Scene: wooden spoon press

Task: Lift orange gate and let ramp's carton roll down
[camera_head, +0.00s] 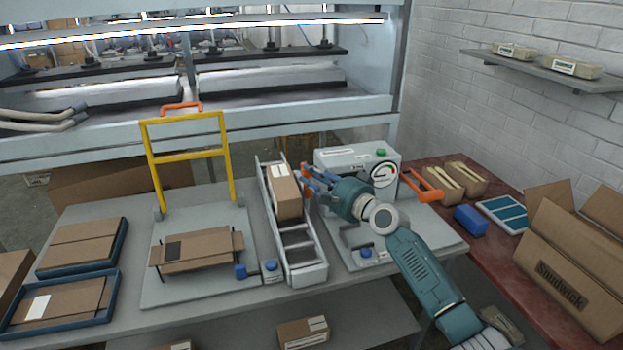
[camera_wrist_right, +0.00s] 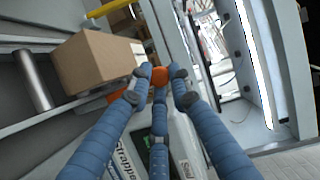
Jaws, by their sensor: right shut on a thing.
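The carton (camera_head: 286,192), brown with a white label, sits in the upper part of the roller ramp (camera_head: 318,262). It also shows in the right wrist view (camera_wrist_right: 95,68), left of my fingers. Bare rollers lie below it on the ramp. The orange gate (camera_wrist_right: 118,96) shows only in part beside the carton, with an orange knob (camera_wrist_right: 159,77) between my fingertips. My right gripper (camera_head: 308,182) is at the ramp's right side, its blue fingers shut on the gate's knob. How high the gate stands is hard to tell. My left gripper is not in view.
A strapper machine (camera_head: 345,158) with a dial stands right of the ramp, close under my right arm. A yellow frame (camera_head: 228,160) over a flat carton (camera_head: 200,254) stands left. The large press (camera_head: 250,115) is behind. An open box (camera_head: 570,270) is far right.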

